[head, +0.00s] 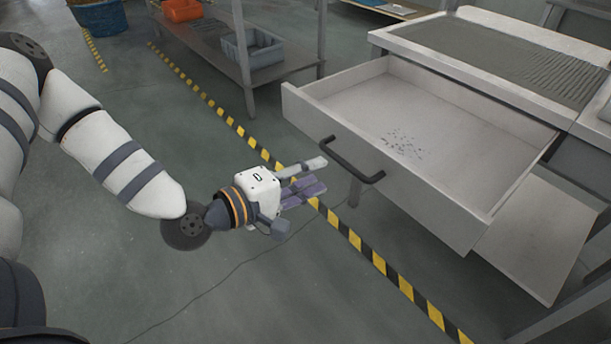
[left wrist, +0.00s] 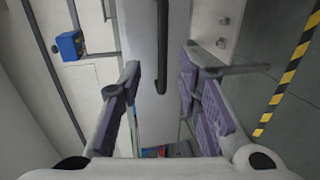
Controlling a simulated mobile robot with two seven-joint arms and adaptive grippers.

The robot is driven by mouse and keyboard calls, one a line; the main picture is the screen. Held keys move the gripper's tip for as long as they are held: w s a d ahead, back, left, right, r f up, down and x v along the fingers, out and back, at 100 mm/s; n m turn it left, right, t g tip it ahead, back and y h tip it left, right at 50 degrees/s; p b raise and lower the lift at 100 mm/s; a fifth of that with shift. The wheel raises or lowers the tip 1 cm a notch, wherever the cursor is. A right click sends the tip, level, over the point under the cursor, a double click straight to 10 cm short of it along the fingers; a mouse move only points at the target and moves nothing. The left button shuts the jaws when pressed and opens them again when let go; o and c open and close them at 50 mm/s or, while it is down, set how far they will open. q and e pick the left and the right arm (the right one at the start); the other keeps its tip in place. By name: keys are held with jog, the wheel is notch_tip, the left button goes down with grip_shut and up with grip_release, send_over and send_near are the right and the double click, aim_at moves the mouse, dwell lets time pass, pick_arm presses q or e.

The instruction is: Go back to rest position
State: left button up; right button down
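My left gripper (head: 305,180) is in front of the pulled-out drawer, to the left of its handle in the head view. Its two purple-padded fingers stand apart with nothing between them, as the left wrist view (left wrist: 165,110) also shows. The black bar handle (head: 352,160) on the drawer front is apart from the fingers in the head view. It also shows beyond the fingers in the left wrist view (left wrist: 162,50). The drawer (head: 430,115) stands open, with small dark specks on its floor. My right gripper is not in view.
A worktop with a ribbed grey surface (head: 500,55) is above the drawer. A shelf rack (head: 215,45) with a grey-blue crate (head: 255,47) and an orange bin (head: 182,9) stands at the back left. Yellow-black floor tape (head: 375,260) runs below the gripper. The floor at lower middle is clear.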

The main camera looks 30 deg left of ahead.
pick_arm(q)
jog(key=shift+v, duration=0.9)
